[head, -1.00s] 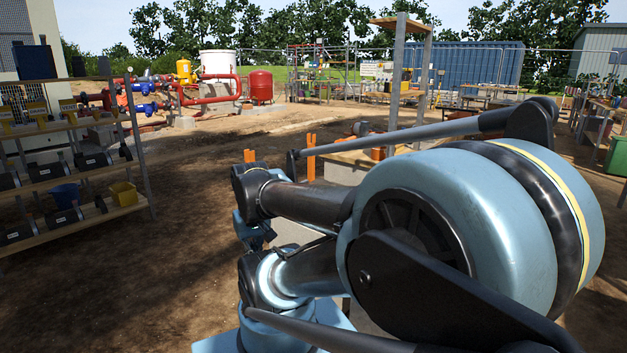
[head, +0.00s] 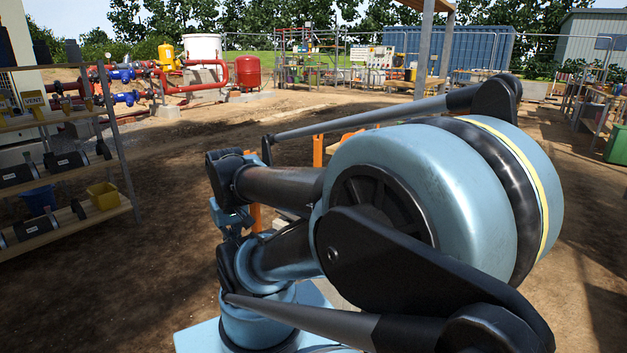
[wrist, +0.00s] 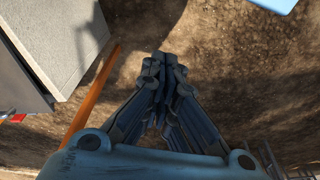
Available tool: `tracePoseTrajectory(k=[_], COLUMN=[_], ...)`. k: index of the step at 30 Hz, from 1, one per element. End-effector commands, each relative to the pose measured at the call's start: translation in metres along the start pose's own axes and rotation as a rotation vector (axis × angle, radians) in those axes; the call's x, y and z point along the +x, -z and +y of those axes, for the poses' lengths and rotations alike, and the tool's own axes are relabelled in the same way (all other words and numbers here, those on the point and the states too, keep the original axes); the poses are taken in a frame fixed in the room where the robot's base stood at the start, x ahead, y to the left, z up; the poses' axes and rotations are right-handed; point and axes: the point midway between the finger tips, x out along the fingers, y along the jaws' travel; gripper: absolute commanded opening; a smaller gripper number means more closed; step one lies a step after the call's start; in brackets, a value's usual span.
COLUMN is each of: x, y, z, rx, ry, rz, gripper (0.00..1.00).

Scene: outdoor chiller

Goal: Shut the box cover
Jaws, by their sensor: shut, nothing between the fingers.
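My gripper (wrist: 166,66) shows in the wrist view with its dark fingers together, empty, above bare brown ground. In the head view my arm covers the middle and right, and I cannot make out the fingertips there. I cannot pick out a box or its cover for certain in either view. In the wrist view a pale grey flat-topped block (wrist: 62,38) stands at the upper left, apart from the fingers. Whether it belongs to the box I cannot tell.
An orange bar (wrist: 92,92) runs beside the grey block, left of my gripper. A shelf rack (head: 75,180) with bins stands at the left. Red pipes (head: 195,86) and a red tank (head: 248,73) are farther back. Open dirt (head: 165,260) lies between the rack and my arm.

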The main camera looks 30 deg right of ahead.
Motion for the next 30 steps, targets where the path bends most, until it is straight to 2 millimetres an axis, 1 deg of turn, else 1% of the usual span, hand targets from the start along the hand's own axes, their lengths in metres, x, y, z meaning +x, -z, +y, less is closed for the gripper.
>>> tracePoseTrajectory(k=[10, 12, 14, 17, 20, 26, 30], x=[0.000, -0.007, -0.009, -0.015, -0.025, -0.041, -0.047], y=[0.000, -0.005, -0.001, 0.016, 0.040, 0.097, 0.137], z=[0.000, 0.001, 0.003, 0.009, 0.021, 0.052, 0.078], rx=[0.000, 0.005, 0.017, 0.054, 0.113, 0.245, 0.334], ry=[0.000, -0.002, -0.007, -0.022, -0.046, -0.100, -0.137], rz=[0.000, 0.013, 0.018, 0.031, 0.052, 0.104, 0.141], gripper=[0.00, 0.00, 0.00, 0.00, 0.00, 0.00, 0.00])
